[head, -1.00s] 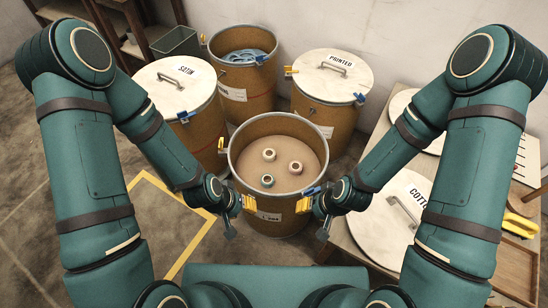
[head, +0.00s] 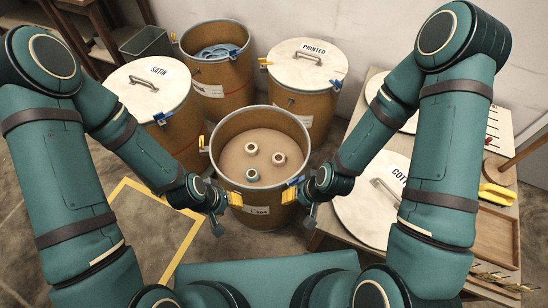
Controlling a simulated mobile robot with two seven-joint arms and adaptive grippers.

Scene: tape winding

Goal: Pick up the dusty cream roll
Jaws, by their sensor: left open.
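An open brown drum (head: 212,150) with a pale floor inside stands in front of me and holds three small rolls. A cream roll (head: 252,148) is at the back, one with a reddish core (head: 279,157) is at the right, and one with a teal core (head: 253,175) is at the front left. The back one looks most like the dusty cream roll. My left gripper (head: 227,211) is open and empty at the drum's front left, outside the rim. My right gripper (head: 301,208) looks open and empty at its front right.
Lidded drums marked SATIN (head: 150,88) and PRINTED (head: 307,72) stand behind, with an open drum (head: 213,68) of blue material between them. A table at the right bears a COTTON lid (head: 372,210) and a wooden tray (head: 497,238). Yellow floor tape (head: 127,184) is at the left.

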